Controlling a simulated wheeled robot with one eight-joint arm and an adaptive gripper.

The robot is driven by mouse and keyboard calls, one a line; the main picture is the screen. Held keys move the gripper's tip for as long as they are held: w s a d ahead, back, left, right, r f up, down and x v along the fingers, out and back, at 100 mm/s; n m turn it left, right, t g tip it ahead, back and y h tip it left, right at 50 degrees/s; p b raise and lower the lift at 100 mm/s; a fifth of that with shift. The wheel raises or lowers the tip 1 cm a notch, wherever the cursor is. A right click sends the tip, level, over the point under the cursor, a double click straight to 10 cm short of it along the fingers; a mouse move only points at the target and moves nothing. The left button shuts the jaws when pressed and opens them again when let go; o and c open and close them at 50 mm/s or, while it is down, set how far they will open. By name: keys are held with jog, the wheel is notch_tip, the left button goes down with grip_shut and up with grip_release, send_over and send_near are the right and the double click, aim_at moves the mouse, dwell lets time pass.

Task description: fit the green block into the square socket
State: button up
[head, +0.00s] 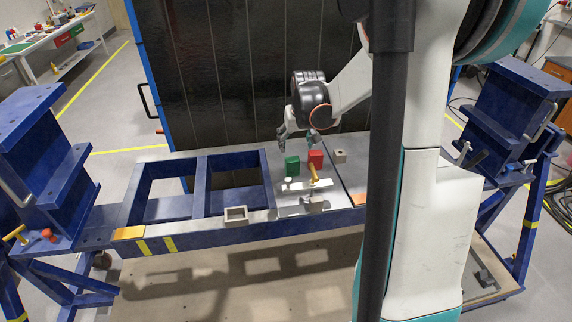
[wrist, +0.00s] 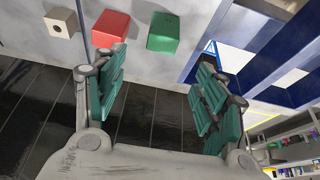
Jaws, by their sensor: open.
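The green block (head: 292,165) stands on the grey plate of the blue frame, just left of a red block (head: 316,158). In the wrist view the green block (wrist: 163,33) lies ahead of the fingers, at the top middle. A grey open square holder (head: 236,220), which looks like the square socket, sits at the frame's front edge, left of and nearer than the green block; the wrist view does not show it. My gripper (head: 298,137) is above and behind the blocks. Its teal fingers (wrist: 160,68) are wide apart with nothing between them.
A beige block with a round hole (head: 339,156) stands right of the red block (wrist: 110,28). A yellow-handled clamp (head: 314,176) stands in front of the blocks. The frame has open gaps on the left. A dark panel (head: 250,70) rises behind.

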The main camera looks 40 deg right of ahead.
send_over(292, 159)
jog(key=s, duration=0.2)
notch_tip(292, 159, down, 5)
jog(key=shift+a+b+x, duration=0.2)
jog(key=shift+b+x, duration=0.15)
jog(key=shift+x, duration=1.15)
jog(key=shift+a+b+x, duration=0.2)
jog(key=shift+b+x, duration=0.15)
jog(key=shift+x, duration=1.2)
jog(key=shift+s, duration=0.1)
jog(key=c, duration=1.4)
